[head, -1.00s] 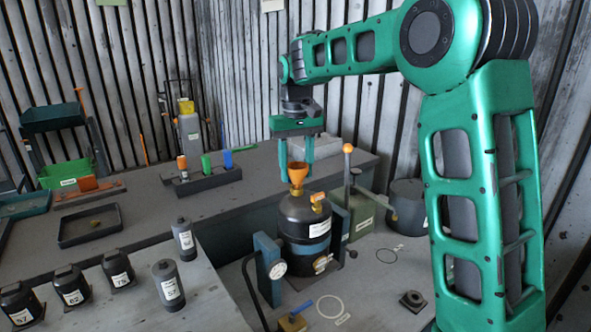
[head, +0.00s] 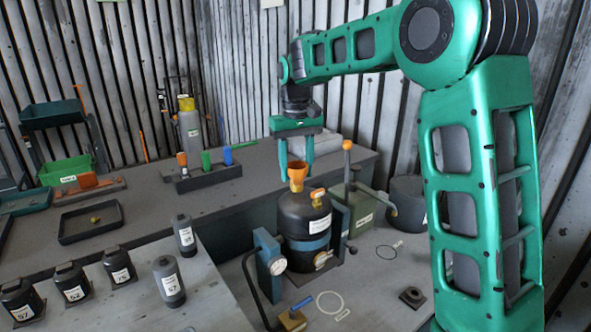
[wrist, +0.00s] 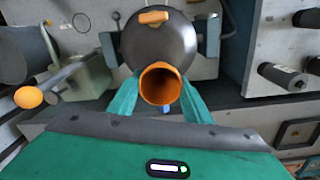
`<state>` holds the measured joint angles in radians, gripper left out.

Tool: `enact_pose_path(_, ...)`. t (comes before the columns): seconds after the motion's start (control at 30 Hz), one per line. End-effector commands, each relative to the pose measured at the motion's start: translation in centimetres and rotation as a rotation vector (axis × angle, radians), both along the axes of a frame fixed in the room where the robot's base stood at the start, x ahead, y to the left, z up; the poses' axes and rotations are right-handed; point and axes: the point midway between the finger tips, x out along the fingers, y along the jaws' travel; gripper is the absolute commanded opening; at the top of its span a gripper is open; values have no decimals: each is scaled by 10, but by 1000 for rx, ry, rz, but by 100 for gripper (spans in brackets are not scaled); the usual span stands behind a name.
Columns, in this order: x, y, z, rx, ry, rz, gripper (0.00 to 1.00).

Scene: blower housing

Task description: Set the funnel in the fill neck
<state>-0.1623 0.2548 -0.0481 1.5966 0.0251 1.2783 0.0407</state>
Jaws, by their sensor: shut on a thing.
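The orange funnel (head: 297,174) stands over the top of the dark tank (head: 303,216), wide mouth up. My gripper (head: 297,174) points down from above with its teal fingers on both sides of the funnel. In the wrist view the fingers (wrist: 161,97) are closed against the sides of the funnel (wrist: 160,84), and I look down into its mouth. The fill neck is hidden by the funnel, so I cannot tell how deep the spout sits in it. An orange valve handle (head: 318,193) is on the tank top beside the funnel; it also shows in the wrist view (wrist: 154,17).
An orange-knobbed lever (head: 347,146) rises close to the right of the tank, by a green box (head: 358,208). Dark canisters (head: 118,266) and a grey bottle (head: 169,281) stand on the left bench.

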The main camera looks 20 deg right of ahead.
Motion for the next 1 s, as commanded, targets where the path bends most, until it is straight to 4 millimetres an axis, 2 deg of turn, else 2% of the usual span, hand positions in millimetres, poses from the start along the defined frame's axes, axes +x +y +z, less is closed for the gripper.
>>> enact_pose_path(0.33,0,0,0,0,0,0,32)
enact_pose_path(0.37,0,0,0,0,0,0,50)
enact_pose_path(0.43,0,0,0,0,0,0,66)
enact_pose_path(0.63,0,0,0,0,0,0,67)
enact_pose_path(0.67,0,0,0,0,0,0,69)
enact_pose_path(0.73,0,0,0,0,0,0,86)
enact_pose_path(1.0,0,0,0,0,0,0,86)
